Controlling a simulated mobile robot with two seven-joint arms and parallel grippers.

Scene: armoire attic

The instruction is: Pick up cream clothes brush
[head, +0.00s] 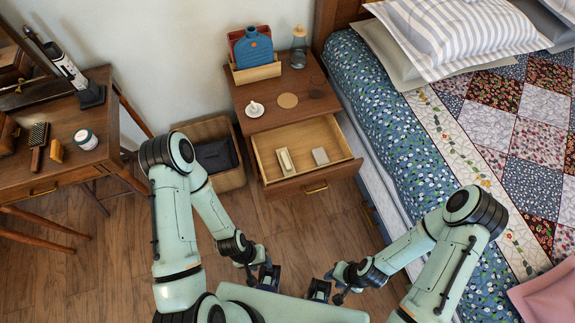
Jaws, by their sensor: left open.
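A cream oblong block with a paler top, which looks like the cream clothes brush (285,160), lies in the left part of the open drawer (263,158) of the wooden nightstand. A smaller grey block (320,156) lies to its right, apart from it. My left gripper (265,279) is open and empty in front of the drawer, well short of the brush. My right gripper (321,291) is to its right, also away from the drawer; its fingers are too small and dark to read.
A white cup (255,109), a cork coaster (288,100), a glass bottle (299,47) and a wooden holder (257,73) stand on the nightstand. A bin (231,179) sits left of it, the bed (405,160) right. A dressing table (100,163) is far left.

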